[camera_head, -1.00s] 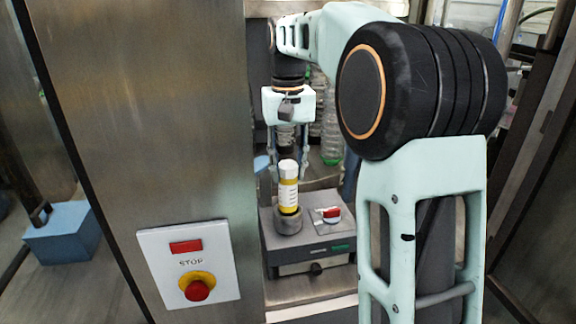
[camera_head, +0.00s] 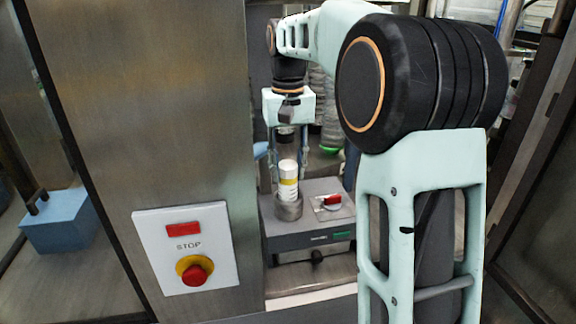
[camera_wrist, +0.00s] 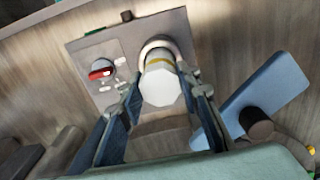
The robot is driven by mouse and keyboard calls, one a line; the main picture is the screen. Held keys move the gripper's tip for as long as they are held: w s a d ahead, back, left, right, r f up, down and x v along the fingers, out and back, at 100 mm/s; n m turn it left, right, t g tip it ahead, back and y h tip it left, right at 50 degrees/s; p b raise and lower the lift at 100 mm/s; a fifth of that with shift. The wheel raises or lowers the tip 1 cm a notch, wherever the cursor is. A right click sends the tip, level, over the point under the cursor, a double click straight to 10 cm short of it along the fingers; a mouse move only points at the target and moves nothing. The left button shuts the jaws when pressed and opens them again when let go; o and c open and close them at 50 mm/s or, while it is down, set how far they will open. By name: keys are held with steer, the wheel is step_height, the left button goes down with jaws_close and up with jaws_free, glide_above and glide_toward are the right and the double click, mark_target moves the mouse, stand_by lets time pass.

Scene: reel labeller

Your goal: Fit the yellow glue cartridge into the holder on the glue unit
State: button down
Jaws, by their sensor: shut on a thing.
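The glue cartridge (camera_head: 288,172) is white with a yellow band and stands upright in the round grey holder (camera_head: 288,210) on the glue unit (camera_head: 318,225). Its lower part is hidden inside the holder. My gripper (camera_head: 290,180) comes down from above with its fingers on both sides of the cartridge, shut on it. In the wrist view the cartridge's pale end (camera_wrist: 160,88) lies between the two blue-padded fingers (camera_wrist: 160,98), and the holder's rim (camera_wrist: 155,45) shows behind it.
A red switch (camera_head: 332,199) sits on the unit right of the holder. A blue block (camera_wrist: 262,92) with a dark knob lies beside the unit in the wrist view. A steel panel with a STOP button (camera_head: 194,271) stands at the front left. Bottles (camera_head: 330,130) stand behind.

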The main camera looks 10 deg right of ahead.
steer(key=shift+f, duration=0.45)
steer(key=c, duration=1.4)
jaws_free()
steer(key=shift+o, duration=0.2)
steer(key=shift+r, duration=0.15)
step_height(320, 180, up, 12)
steer(key=shift+f, duration=0.2)
